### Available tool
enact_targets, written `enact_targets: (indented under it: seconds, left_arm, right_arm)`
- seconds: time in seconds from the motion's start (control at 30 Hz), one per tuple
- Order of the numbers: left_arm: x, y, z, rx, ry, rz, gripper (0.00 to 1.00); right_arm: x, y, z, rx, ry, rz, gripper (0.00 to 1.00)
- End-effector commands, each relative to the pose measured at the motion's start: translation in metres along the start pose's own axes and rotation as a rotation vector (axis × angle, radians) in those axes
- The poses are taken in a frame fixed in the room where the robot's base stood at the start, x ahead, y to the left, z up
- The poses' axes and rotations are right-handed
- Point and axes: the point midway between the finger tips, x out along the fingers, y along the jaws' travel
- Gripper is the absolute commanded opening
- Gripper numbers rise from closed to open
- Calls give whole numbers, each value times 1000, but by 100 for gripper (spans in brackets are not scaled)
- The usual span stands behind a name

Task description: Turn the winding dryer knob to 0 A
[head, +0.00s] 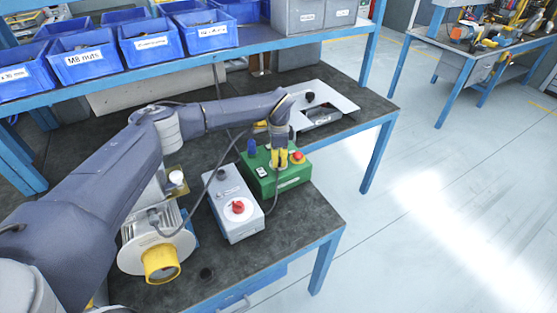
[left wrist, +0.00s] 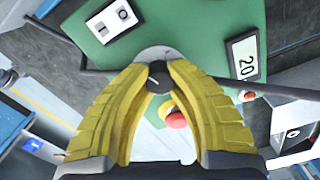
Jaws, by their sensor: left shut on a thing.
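A green box (head: 262,184) stands on the dark bench top in the head view, and its green face (left wrist: 190,25) fills the upper middle of the left wrist view. A small black knob (left wrist: 158,76) on a pale round dial sits on that face. My left gripper (head: 280,162) comes down over the box, its yellow fingers shut around the knob. A display (left wrist: 243,60) on the box reads 20, and a white rocker switch (left wrist: 111,19) sits at the upper left. A red mushroom button (left wrist: 175,118) shows beside the fingers. My right gripper is not in view.
A grey box with a red rotary knob (head: 238,207) stands left of the green box. Blue bins (head: 82,55) fill the shelf above. A white plate (head: 340,102) lies behind. Cables run over the bench.

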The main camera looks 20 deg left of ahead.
Motion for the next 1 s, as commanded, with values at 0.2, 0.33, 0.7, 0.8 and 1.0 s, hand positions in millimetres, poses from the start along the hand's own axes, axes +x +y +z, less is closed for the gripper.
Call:
enact_targets:
  seconds: [0.2,0.33,0.7,0.8,1.0]
  left_arm:
    - [0,0,0,-171,1,0,0]
    - [1,0,0,-254,0,1,0]
    - [0,0,0,-385,0,0,0]
    - [0,0,0,-397,0,0,0]
    - [0,0,0,-405,0,0,0]
  right_arm:
    - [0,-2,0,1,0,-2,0]
    - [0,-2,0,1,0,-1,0]
    - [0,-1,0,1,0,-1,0]
    - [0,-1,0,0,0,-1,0]
    - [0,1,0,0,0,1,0]
